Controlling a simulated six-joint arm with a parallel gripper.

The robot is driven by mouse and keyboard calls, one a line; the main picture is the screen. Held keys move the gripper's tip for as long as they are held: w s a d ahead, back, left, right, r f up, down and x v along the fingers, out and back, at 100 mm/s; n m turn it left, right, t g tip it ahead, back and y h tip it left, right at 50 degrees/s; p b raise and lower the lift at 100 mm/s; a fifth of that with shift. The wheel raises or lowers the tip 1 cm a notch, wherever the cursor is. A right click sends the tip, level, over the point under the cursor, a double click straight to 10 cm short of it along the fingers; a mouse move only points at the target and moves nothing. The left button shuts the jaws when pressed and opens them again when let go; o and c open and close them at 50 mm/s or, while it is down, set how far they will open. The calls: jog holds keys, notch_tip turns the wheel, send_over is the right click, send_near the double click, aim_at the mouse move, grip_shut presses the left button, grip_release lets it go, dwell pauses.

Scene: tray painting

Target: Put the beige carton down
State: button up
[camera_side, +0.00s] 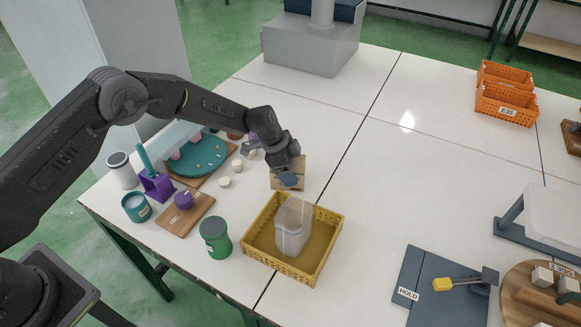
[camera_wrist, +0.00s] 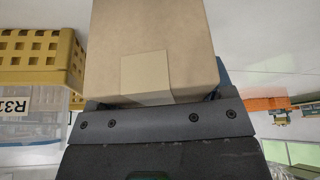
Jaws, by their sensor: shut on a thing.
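The beige carton (camera_side: 287,170) is at my gripper (camera_side: 288,178), just behind the yellow crate in the side view. In the wrist view the carton (camera_wrist: 152,45) fills the upper middle, and my gripper (camera_wrist: 160,105) is shut on it. The fingertips are mostly hidden by the carton and the gripper body. I cannot tell whether the carton's underside touches the white table (camera_side: 345,90).
A yellow crate (camera_side: 318,262) holding a clear container (camera_side: 293,228) stands close in front of the carton. A green jar (camera_side: 215,238), wooden board (camera_side: 185,213) and teal turntable (camera_side: 196,156) are to the left. The table behind and right is clear.

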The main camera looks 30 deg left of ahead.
jog(key=o, duration=1.4)
jog(key=v, duration=1.2)
jog(key=shift+a+r, duration=0.1)
jog(key=shift+r, duration=0.05)
